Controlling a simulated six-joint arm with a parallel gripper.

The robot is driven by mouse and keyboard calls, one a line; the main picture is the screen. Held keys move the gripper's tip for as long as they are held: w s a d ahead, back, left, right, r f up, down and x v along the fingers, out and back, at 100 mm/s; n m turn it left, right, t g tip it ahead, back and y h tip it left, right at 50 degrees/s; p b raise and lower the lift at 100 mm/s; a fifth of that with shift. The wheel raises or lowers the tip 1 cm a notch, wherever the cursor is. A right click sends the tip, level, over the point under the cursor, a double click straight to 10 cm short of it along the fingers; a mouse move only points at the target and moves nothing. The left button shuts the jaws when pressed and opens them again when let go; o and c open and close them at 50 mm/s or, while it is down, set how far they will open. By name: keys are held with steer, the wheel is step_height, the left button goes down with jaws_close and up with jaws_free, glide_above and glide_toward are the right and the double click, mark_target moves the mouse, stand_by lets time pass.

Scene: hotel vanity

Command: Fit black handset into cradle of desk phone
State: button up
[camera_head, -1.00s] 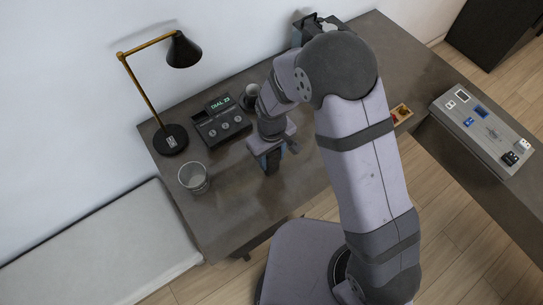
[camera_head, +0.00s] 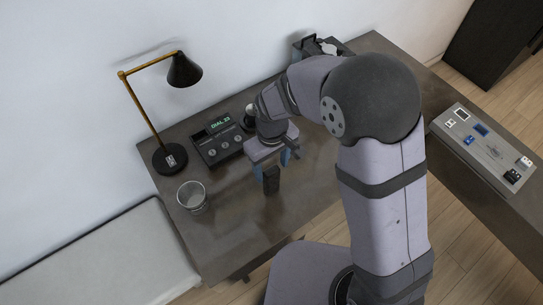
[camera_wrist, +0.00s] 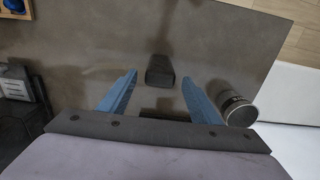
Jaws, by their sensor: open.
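The desk phone (camera_head: 221,141) sits on the desk near the wall, with a lit display and round keys. A dark block (camera_head: 271,181), which looks like the black handset, is on the desk just in front of my gripper (camera_head: 277,164), right of and nearer than the phone. In the wrist view the handset (camera_wrist: 160,70) shows beyond and between the two blue fingers of my gripper (camera_wrist: 160,79), with a gap on each side. The gripper is open and holds nothing. The palm hides part of what lies below it.
A lamp (camera_head: 170,160) stands left of the phone. A cup (camera_head: 192,197) is at the desk's left front; it shows in the wrist view (camera_wrist: 235,108) beside a finger. A dark round object (camera_head: 248,122) is behind the gripper. A grey panel (camera_head: 485,145) is far right.

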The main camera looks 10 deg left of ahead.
steer(key=shift+r+b, duration=0.3)
steer(key=shift+r, duration=2.45)
steer(key=s+d+m, duration=0.4)
steer(key=d, duration=0.7)
steer(key=s+d+m, duration=0.4)
steer(key=d, duration=0.7)
steer(key=shift+s+d+r+m, duration=0.2)
steer(key=shift+s+r+m, duration=0.1)
steer(key=shift+m, duration=0.1)
steer(key=shift+o, duration=0.4)
steer(key=shift+s+d, duration=0.15)
